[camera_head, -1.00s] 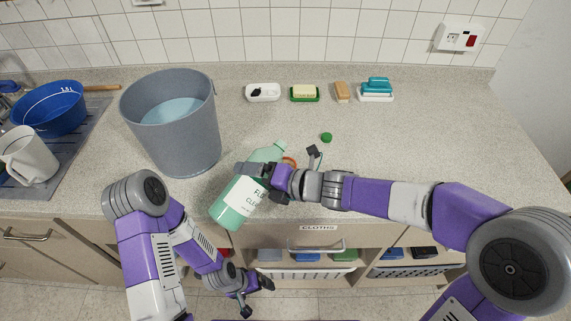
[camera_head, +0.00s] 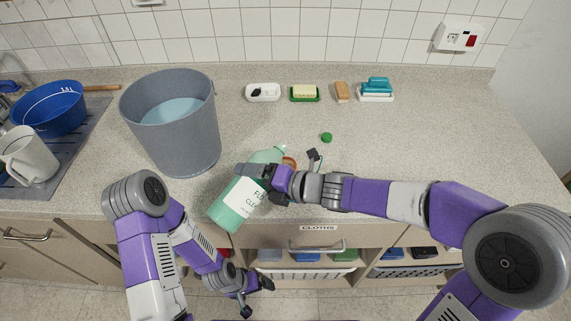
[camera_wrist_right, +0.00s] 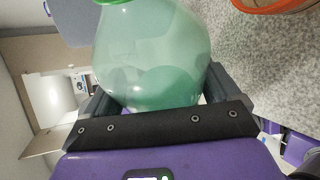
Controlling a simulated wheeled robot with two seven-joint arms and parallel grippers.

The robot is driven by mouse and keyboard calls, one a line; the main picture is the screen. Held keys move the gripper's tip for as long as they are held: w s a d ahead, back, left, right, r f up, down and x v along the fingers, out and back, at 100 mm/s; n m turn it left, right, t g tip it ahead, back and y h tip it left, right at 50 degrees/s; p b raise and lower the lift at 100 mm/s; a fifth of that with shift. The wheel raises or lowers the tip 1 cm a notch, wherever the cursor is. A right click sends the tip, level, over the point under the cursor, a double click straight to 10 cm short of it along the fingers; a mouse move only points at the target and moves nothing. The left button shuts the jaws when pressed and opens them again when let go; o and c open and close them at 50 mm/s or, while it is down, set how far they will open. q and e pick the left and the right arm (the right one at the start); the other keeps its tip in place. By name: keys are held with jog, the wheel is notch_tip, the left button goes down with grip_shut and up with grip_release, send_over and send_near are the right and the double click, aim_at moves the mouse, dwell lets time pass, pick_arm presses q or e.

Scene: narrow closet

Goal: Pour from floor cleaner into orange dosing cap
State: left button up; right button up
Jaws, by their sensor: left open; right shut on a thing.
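The floor cleaner (camera_head: 231,214) is a translucent green bottle with a white label. It is tilted, its base toward the counter's front edge and its neck up and right in the head view. My right gripper (camera_head: 262,182) is shut around its body, which fills the middle of the right wrist view (camera_wrist_right: 150,55). The orange dosing cap (camera_head: 289,162) stands on the counter just beyond my right gripper, partly hidden by it. Its orange rim shows in the right wrist view (camera_wrist_right: 270,8). The bottle's mouth is close to the cap; I see no clear stream. My left gripper (camera_head: 257,297) is open and empty, low before the cabinet.
A grey bucket (camera_head: 148,122) of water stands left of the bottle. A small green cap (camera_head: 326,137) lies right of it. Soap dishes (camera_head: 304,94), a sponge (camera_head: 341,92) and a brush (camera_head: 376,90) line the back. The counter's right side is clear.

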jog(key=shift+f, duration=0.25)
dwell(0.8)
jog(key=shift+a+m+g+y+p, duration=0.1)
jog(key=shift+m+g+y+p, duration=0.2)
jog(key=shift+m+y, duration=0.35)
dwell(1.8)
jog(key=shift+r+m+p, duration=0.3)
jog(key=shift+m+p, duration=0.25)
dwell(2.4)
